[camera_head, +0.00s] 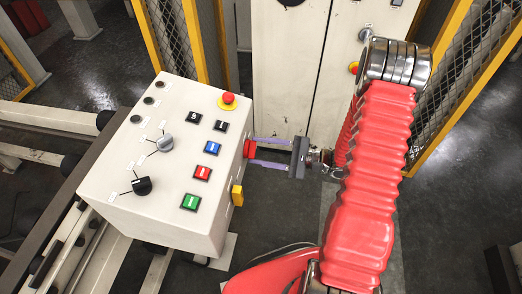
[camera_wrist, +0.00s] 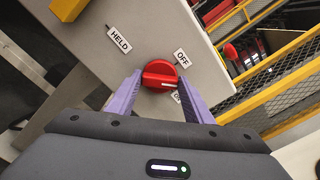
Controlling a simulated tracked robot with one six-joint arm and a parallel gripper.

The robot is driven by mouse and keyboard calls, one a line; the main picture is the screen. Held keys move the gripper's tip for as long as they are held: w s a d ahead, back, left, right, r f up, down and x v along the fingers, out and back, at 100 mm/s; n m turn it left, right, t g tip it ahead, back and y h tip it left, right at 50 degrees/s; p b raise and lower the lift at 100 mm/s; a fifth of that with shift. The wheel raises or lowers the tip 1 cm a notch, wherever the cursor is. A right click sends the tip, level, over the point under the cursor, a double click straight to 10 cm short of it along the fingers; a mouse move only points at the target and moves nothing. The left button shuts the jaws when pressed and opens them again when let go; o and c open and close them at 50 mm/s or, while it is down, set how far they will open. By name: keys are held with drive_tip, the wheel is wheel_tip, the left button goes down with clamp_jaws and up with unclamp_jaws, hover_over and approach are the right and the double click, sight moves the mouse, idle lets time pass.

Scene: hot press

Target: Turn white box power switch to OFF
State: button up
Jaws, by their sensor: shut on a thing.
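The white box (camera_head: 150,200) stands at left centre in the head view. A red power switch (camera_head: 249,148) is on its right side face. In the wrist view the red switch (camera_wrist: 160,75) has a white mark towards its right end. An OFF label (camera_wrist: 183,58) is at its upper right and a HELD label (camera_wrist: 119,39) at its upper left. Another label beside the right finger is partly hidden. My gripper (camera_head: 254,152) reaches in from the right, its purple fingers on either side of the switch. In the wrist view my gripper (camera_wrist: 160,82) is shut on it.
The box top has several coloured buttons, two selector knobs and a red emergency stop (camera_head: 228,99). A yellow part (camera_head: 237,195) is on the side face near the switch. A white cabinet (camera_head: 290,70) and yellow-framed mesh fences (camera_head: 462,70) stand behind.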

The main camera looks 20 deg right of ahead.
drive_tip(key=n, duration=0.9)
drive_tip(key=shift+s+a+f, duration=0.15)
drive_tip(key=shift+s+f, duration=0.05)
drive_tip(key=shift+f, duration=0.1)
drive_tip(key=shift+n, duration=0.3)
drive_tip(key=o, duration=1)
drive_tip(key=shift+o, duration=0.2)
drive_tip(key=shift+r, duration=0.1)
drive_tip(key=shift+d, duration=0.2)
drive_tip(key=v, duration=1.3)
drive_tip(key=shift+s+d, duration=0.15)
drive_tip(key=shift+d, duration=0.05)
